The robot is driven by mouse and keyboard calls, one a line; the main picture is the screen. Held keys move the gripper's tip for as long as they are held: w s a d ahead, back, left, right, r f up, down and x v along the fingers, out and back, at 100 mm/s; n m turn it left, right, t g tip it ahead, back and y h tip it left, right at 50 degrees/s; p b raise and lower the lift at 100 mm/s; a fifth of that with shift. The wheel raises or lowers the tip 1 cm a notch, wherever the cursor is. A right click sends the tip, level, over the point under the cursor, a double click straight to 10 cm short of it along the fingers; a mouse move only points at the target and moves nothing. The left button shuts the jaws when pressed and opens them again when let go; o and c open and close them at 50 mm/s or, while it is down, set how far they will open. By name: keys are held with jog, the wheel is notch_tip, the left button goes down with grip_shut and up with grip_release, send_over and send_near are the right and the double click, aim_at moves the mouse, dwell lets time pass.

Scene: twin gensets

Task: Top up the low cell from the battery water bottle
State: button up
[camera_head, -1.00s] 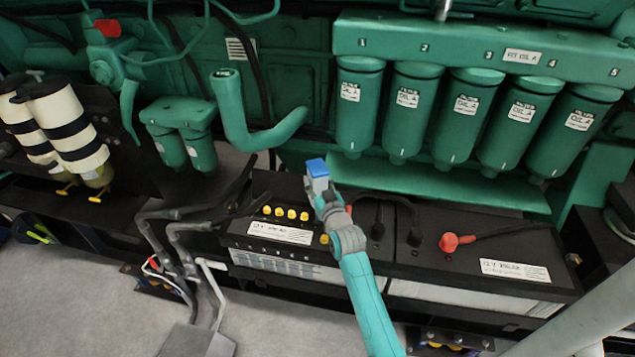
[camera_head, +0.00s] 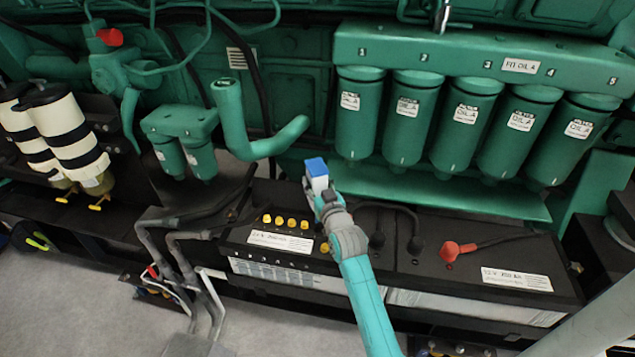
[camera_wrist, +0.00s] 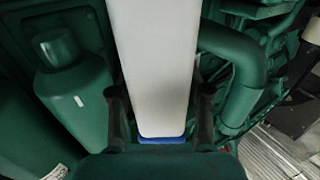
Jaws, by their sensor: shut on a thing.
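My gripper (camera_head: 319,188) is shut on the battery water bottle, a white box-like bottle (camera_head: 318,183) with a blue end (camera_head: 316,166) uppermost in the head view. The bottle is held above the back edge of the left battery (camera_head: 230,242). In the wrist view the white bottle (camera_wrist: 158,65) fills the space between the two dark fingers (camera_wrist: 160,118), with a blue edge nearest the gripper. A row of yellow cell caps (camera_head: 285,222) shows on the battery top, left of my gripper. I cannot tell which cell is low.
The right battery (camera_head: 420,265) carries a red terminal cover (camera_head: 457,249) and black cables. Green oil filters (camera_head: 408,120) hang behind, right of the bottle. A thick green pipe (camera_head: 240,125) stands close on the left. Grey cables (camera_head: 180,255) run down at the left battery's end.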

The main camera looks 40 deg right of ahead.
jog(key=s+a, duration=0.7)
jog(key=a, duration=0.2)
jog(key=shift+s+a+r, duration=0.25)
jog(key=shift+a+r, duration=0.05)
dwell(0.7)
